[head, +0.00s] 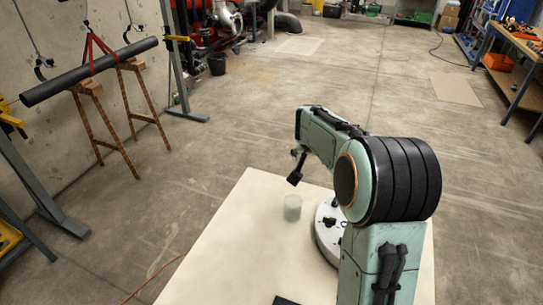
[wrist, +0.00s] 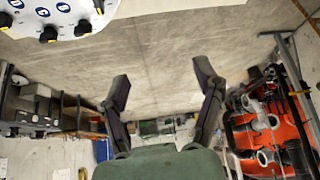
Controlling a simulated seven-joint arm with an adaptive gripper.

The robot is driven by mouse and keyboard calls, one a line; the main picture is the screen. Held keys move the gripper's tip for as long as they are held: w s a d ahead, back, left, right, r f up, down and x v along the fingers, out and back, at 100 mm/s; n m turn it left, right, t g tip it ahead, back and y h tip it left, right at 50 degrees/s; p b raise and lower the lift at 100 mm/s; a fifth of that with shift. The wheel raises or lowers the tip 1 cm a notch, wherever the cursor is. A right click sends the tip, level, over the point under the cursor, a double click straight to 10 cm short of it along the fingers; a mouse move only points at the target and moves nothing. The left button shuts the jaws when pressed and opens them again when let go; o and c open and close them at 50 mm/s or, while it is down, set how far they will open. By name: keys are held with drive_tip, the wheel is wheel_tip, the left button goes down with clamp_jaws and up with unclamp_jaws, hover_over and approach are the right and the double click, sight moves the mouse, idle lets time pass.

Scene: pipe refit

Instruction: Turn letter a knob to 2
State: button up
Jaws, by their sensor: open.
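A white panel (head: 326,238) with dark knobs (head: 328,221) stands on the pale table (head: 232,245), partly hidden behind my arm. In the wrist view, part of the panel (wrist: 60,22) shows at the top left, with several black knobs (wrist: 48,34) and round blue letter marks. I cannot tell which knob is letter a, or its setting. My gripper (head: 296,171) is above the table's far edge, left of and beyond the panel. In the wrist view my gripper (wrist: 163,88) is open, with nothing between its fingers, apart from the panel.
A pale green cylinder (head: 292,207) stands on the table left of the panel. A dark flat object (head: 285,300) lies at the table's near edge.

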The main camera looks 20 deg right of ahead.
drive_tip(key=s+a+r+n, duration=0.1)
drive_tip(key=s+a+r, duration=0.2)
drive_tip(key=a, duration=0.3)
drive_tip(key=s+a+r+n+t+y, duration=0.1)
drive_tip(key=s+a+r+n, duration=0.1)
drive_tip(key=a+r, duration=0.3)
drive_tip(key=shift+s+a+r, duration=0.4)
drive_tip(key=shift+s+a, duration=0.05)
drive_tip(key=shift+a, duration=0.3)
